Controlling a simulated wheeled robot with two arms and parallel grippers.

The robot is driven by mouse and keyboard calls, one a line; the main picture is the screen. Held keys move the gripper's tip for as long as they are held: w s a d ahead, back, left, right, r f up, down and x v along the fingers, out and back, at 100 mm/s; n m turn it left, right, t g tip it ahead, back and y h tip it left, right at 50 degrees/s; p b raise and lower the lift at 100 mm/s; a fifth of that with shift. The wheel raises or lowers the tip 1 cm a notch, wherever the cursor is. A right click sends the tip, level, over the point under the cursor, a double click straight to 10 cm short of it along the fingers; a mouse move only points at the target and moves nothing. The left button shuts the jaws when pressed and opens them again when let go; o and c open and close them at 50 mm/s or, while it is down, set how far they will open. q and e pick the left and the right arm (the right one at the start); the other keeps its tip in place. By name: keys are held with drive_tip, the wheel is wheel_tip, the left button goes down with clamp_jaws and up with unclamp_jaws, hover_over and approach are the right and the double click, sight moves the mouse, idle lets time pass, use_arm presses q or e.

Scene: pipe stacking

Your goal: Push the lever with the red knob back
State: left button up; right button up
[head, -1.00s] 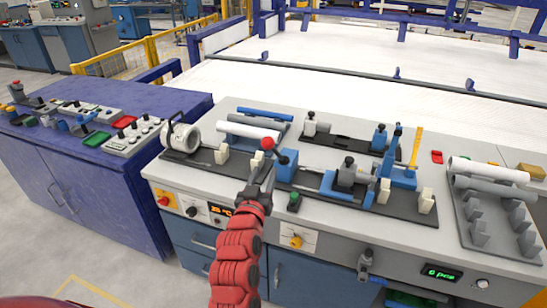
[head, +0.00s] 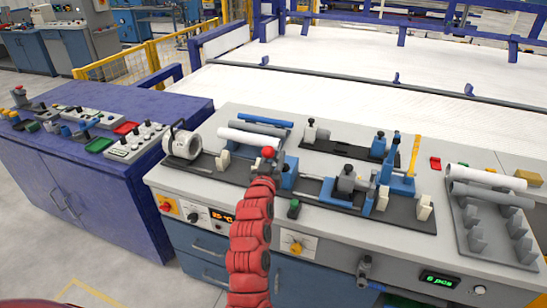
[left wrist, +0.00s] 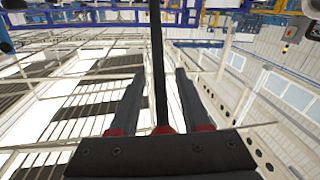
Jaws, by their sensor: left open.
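The red knob (head: 268,152) shows just beyond the end of my left arm in the head view. The lever's shaft below the knob is mostly hidden by my arm. My left gripper (head: 268,169) is at the knob, largely hidden behind its own wrist; I cannot tell if it touches. In the left wrist view the two fingers (left wrist: 160,76) are apart, and a dark upright bar runs between them; I cannot tell whether it is the lever. My right gripper is not in view.
A white pipe (head: 243,137) and a ring-shaped clamp (head: 183,144) lie to the left of the knob. A grey rack (head: 480,225) with pipes stands at the right. A blue cabinet (head: 110,200) with buttons is at the left.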

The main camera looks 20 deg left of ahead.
use_arm(q)
clamp_jaws()
idle(1.4)
